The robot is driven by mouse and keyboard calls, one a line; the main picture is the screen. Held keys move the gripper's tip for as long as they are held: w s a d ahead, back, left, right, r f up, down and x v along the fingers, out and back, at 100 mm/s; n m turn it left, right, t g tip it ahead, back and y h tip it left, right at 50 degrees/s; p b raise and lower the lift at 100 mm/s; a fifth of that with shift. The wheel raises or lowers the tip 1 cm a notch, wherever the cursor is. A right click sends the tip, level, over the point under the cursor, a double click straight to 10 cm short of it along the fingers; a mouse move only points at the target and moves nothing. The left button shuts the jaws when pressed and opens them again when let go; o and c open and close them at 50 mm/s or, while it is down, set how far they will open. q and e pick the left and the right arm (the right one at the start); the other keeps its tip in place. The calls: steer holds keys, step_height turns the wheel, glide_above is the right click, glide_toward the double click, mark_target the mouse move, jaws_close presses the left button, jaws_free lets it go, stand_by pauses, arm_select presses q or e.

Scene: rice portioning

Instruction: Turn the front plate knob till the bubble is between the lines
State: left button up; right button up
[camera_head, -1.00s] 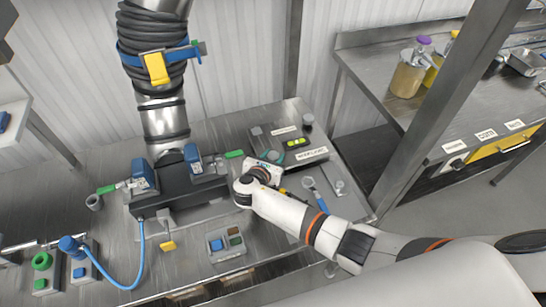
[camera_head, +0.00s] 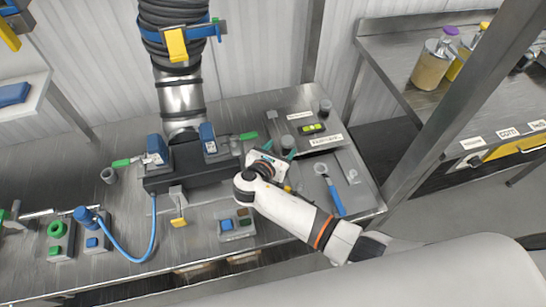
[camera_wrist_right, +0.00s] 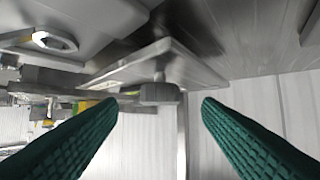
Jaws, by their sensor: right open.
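The levelling plate (camera_head: 279,124) lies at the back right of the steel bench in the head view, with a yellow-green bubble vial (camera_head: 312,128) on it. A grey knob (camera_head: 287,142) stands at its near left and another knob (camera_head: 325,107) at its far right. My right gripper (camera_head: 280,151) is open just in front of the near knob. In the right wrist view, its green fingers (camera_wrist_right: 160,103) are spread with a dark knob (camera_wrist_right: 160,93) between and beyond their tips, apparently untouched. The bubble's place in the vial is too small to tell. My left gripper is not seen.
A black valve block (camera_head: 195,170) with blue-capped parts stands left of my right gripper. A blue-handled tool (camera_head: 335,197) lies to the right. A button box (camera_head: 236,225) is at the front. A steel post (camera_head: 440,120) rises at the right.

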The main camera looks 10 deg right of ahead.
steer(key=v, duration=0.5)
steer(key=shift+s+a+r, duration=0.1)
steer(key=shift+s+a, duration=0.15)
